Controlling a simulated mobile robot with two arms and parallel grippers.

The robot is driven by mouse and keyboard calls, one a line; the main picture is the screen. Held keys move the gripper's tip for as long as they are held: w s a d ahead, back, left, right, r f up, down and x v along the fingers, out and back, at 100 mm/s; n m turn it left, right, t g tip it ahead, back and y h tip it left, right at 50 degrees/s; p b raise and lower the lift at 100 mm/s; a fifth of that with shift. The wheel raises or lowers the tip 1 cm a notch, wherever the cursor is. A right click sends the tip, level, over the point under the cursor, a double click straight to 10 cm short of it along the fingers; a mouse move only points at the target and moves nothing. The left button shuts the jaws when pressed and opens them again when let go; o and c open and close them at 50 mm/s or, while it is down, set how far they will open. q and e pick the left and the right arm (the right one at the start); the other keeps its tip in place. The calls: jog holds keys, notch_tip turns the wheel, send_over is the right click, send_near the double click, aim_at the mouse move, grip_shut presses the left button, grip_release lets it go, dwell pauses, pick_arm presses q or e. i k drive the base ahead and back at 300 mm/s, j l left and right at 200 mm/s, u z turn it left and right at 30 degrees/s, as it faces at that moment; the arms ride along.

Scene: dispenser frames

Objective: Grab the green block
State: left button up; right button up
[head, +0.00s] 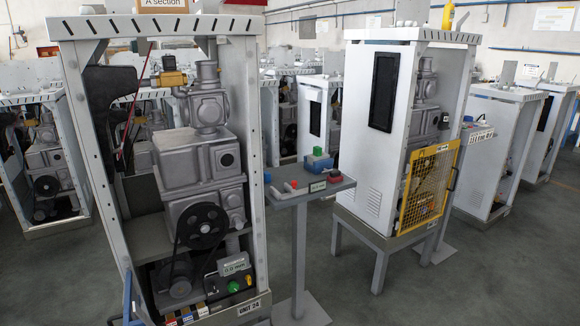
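A small green block (317,151) appears to rest on top of a blue block (319,162) on a small grey stand table (328,189) near the middle of the view. The green block is small in the picture, and its exact contact with the blue one is hard to tell. Neither of my grippers is in view.
Red pieces (290,187) lie at the table's front left, beside a label plate (318,187). An open dispenser frame (254,150) stands close on the left. Another frame with a yellow mesh guard (428,187) stands on the right.

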aim_at(317, 151)
jog(key=i+l+u, duration=0.15)
jog(key=i+l, duration=0.2)
jog(key=i+l+u, duration=0.1)
jog(key=i+l, duration=0.25)
jog(key=i+l+u, duration=0.15)
jog(key=i+l, duration=0.15)
jog(key=l, duration=0.2)
jog(key=i+l+u, duration=0.1)
jog(key=i+l, duration=0.2)
jog(key=l, duration=0.2)
